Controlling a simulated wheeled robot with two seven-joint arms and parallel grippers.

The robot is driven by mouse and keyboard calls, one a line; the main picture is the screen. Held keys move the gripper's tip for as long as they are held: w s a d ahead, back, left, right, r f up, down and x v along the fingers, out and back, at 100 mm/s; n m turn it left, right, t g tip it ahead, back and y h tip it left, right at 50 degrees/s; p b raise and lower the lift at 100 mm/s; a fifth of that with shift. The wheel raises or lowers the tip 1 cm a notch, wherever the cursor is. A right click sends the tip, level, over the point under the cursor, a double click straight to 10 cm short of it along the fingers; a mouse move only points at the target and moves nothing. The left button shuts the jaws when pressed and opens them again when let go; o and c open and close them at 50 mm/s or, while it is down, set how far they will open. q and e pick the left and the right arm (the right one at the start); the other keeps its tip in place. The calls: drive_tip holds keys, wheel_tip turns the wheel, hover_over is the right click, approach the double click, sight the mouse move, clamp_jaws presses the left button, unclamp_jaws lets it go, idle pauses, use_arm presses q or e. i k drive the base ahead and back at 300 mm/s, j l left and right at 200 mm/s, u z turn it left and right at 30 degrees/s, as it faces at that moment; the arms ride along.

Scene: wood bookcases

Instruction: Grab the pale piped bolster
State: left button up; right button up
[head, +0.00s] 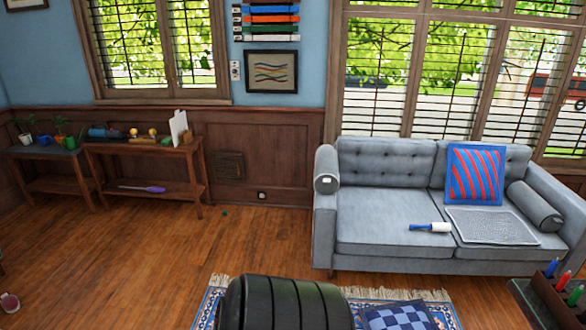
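Two grey bolsters are on the grey sofa (385,222) at the right of the head view. One bolster (326,166) is at the sofa's left arm, with its round end facing me and a small white patch on that end. The other bolster (534,207) lies against the right arm, with dark piping around its round end. Neither of my grippers is in view.
On the sofa are a blue cushion with red stripes (474,175), a grey mat (490,227) and a blue-handled roller (430,227). A checked cushion (399,316) lies on a fringed rug (440,308). A pen holder (556,297) is at lower right. Wood floor (150,250) is open at left.

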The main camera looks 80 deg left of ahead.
sight(326, 178)
drive_tip(key=u, duration=2.45)
drive_tip(key=i+j+z, duration=0.15)
drive_tip(key=i, duration=0.3)
drive_tip(key=i+j+z, duration=0.1)
drive_tip(key=i, duration=0.35)
drive_tip(key=j, duration=0.05)
